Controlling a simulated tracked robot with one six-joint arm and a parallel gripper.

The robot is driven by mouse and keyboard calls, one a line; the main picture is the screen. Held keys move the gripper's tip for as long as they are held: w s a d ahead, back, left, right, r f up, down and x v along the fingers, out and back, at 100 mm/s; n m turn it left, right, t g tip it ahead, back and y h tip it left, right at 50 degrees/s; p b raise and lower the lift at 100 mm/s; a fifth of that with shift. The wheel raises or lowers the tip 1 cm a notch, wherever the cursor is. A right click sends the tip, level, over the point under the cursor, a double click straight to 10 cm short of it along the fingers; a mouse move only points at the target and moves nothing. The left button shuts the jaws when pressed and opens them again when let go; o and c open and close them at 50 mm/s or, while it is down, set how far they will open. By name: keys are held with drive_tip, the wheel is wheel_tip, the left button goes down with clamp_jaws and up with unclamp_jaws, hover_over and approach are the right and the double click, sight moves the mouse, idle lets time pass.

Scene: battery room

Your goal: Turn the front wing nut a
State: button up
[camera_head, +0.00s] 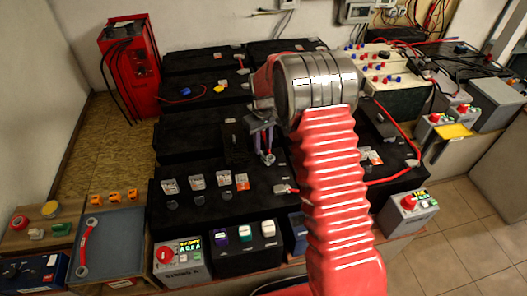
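My gripper (265,150) points down over the black batteries in the middle of the bench, just left of my red ribbed arm. Its two narrow grey fingers end close to a small shiny metal piece (268,158) on a black battery (190,135). This piece may be a wing nut, but it is too small to be sure. I cannot tell whether the fingers touch it or how far apart they are. My arm hides the batteries behind it.
A red charger box (128,62) with black cables stands at the back left. A red cable (400,172) runs on the right. Tiled floor (460,235) is clear at front right.

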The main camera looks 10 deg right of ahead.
sight(263, 154)
drive_tip(key=shift+f, duration=1.85)
drive_tip(key=shift+c, duration=0.3)
clamp_jaws()
